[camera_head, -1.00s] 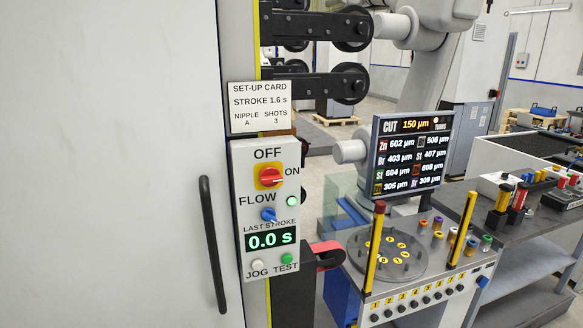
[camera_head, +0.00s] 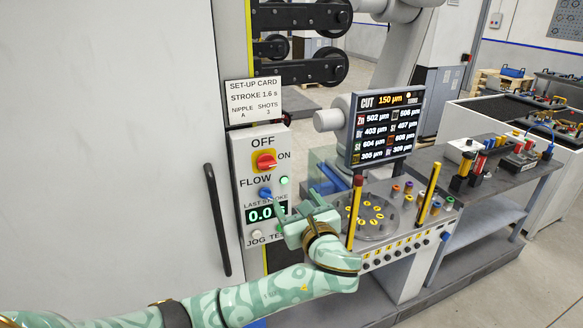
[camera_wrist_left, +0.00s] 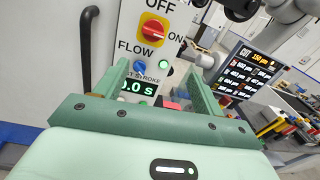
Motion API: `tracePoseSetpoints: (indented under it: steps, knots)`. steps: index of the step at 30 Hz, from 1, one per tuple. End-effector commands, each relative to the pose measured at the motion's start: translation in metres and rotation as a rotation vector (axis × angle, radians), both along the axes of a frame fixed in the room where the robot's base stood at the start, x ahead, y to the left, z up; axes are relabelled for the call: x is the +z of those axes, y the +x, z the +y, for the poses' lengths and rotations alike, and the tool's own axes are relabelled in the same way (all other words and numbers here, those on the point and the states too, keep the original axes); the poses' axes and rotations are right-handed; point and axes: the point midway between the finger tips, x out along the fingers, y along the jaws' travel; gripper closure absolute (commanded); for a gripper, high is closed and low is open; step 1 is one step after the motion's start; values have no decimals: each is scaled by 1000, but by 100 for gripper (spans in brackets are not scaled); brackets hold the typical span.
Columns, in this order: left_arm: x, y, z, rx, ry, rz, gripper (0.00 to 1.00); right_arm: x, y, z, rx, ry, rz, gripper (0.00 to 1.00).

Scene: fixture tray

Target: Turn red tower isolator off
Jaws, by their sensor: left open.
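The red isolator knob (camera_head: 265,161) sits on a yellow square plate on the white control panel (camera_head: 247,151), between the labels OFF above and ON to its right. Its handle points roughly sideways, towards ON. The knob also shows in the left wrist view (camera_wrist_left: 151,31), above and beyond the fingers. My left gripper (camera_head: 282,213) is open and empty, in front of the panel's lower part and below the knob. It partly covers the stroke display (camera_head: 260,212). In the left wrist view its two green fingers (camera_wrist_left: 157,88) stand apart. My right gripper is out of view.
A blue flow knob (camera_head: 265,193) and a lit green lamp (camera_head: 283,181) sit below the isolator. A black door handle (camera_head: 217,219) is left of the panel. A turntable (camera_head: 372,216) and yellow posts stand to the right, below a screen (camera_head: 385,128).

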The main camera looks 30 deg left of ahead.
Motion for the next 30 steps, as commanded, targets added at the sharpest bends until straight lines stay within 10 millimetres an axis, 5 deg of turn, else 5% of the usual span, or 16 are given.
tracePoseSetpoints:
  steps: [8,21,30]
  knots:
    - [6,5,20,51,97,69,31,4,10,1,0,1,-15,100]
    - [6,74,101,52,95,69,31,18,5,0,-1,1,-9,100]
    - [4,98,129,48,92,69,31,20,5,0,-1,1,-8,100]
